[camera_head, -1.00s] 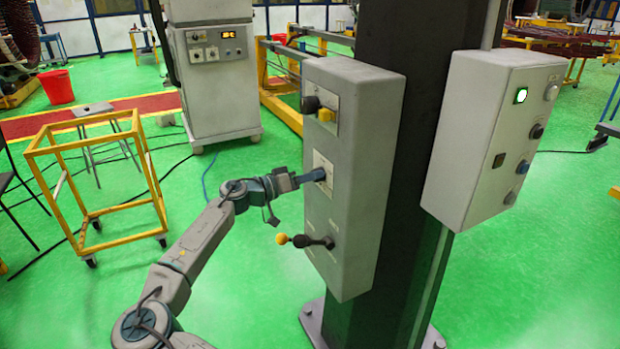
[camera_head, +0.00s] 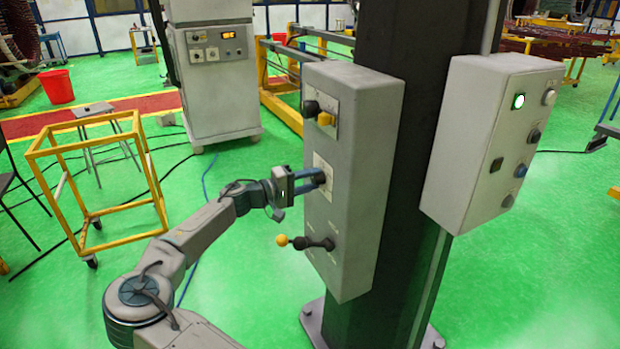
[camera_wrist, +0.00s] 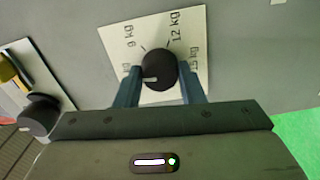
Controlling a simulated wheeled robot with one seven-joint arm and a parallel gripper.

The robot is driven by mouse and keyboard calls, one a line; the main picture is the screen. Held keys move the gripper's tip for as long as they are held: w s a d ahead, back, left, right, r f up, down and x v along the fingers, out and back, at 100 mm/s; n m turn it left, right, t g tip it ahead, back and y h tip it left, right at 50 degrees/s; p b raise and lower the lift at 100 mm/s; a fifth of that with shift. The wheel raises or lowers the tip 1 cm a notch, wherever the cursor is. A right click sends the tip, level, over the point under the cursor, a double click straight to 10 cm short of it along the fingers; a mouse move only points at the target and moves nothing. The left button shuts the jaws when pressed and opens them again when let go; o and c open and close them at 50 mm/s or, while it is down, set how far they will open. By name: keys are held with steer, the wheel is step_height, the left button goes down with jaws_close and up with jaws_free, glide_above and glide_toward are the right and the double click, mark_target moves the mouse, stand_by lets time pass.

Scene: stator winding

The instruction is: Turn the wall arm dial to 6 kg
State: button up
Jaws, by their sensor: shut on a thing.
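The dial (camera_wrist: 159,67) is a round black knob on a white scale plate (camera_wrist: 117,38). Its white mark lies toward the lower left in the wrist view. The plate reads "9 kg" at upper left, "12 kg" at upper right and "15 kg" at right; a label at left is partly hidden by a finger, only "kg" showing. My gripper (camera_wrist: 161,88) has one finger on each side of the dial and is shut on it. In the head view my gripper (camera_head: 309,181) meets the front of the grey wall box (camera_head: 368,140), covering the dial.
Above the dial are a black knob (camera_head: 311,108) and a yellow knob (camera_head: 326,119). Below it a black lever with a yellow ball (camera_head: 282,240) sticks out close under my gripper. A second grey box (camera_head: 470,140) hangs right of the dark column (camera_head: 430,80).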

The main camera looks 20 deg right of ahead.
steer(key=shift+n, duration=0.5)
steer(key=o, duration=1)
steer(key=a, duration=0.7)
steer(key=a+b, duration=0.1)
steer(key=a, duration=0.6)
steer(key=shift+s, duration=0.2)
steer(key=shift+d, duration=0.1)
